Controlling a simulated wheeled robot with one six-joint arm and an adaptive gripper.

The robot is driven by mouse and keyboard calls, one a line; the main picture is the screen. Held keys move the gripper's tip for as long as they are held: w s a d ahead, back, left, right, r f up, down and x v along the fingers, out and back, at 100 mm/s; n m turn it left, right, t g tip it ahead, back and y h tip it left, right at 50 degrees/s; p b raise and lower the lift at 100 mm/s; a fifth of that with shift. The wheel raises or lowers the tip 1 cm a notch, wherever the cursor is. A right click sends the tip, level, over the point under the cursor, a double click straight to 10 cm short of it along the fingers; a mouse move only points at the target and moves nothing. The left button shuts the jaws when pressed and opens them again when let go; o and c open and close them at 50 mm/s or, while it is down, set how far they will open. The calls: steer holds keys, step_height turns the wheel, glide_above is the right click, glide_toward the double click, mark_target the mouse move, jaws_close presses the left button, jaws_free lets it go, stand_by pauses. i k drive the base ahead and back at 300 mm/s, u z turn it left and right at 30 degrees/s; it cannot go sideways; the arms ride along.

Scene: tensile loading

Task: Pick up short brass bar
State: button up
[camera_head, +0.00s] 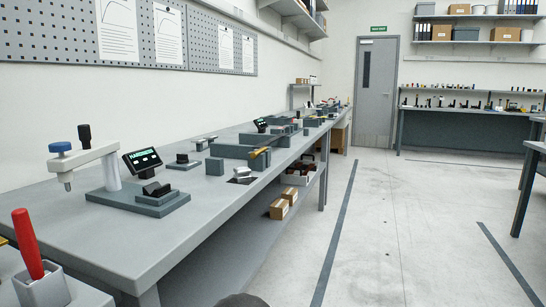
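A small brass-yellow bar-like piece (259,153) lies at the front edge of the long grey bench (120,237), by a dark grey block. It is small in the picture, and I cannot tell whether it is the short brass bar. Another yellow sliver (3,241) shows at the far left edge, mostly cut off by the frame. My gripper is not in view. A dark rounded shape at the bottom edge is too cropped to identify.
A hardness tester (120,180) stands on the near bench. A red-handled tool (27,243) stands in a grey holder (41,286) at lower left. Cardboard boxes (284,203) sit on the lower shelf. The floor (390,220) to the right is clear, toward a grey door (376,92).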

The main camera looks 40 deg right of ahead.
mark_target(255, 155)
steer(key=z, duration=0.95)
steer(key=k, duration=0.5)
steer(key=z, duration=1.2)
steer(key=i, duration=0.85)
steer(key=u, duration=1.3)
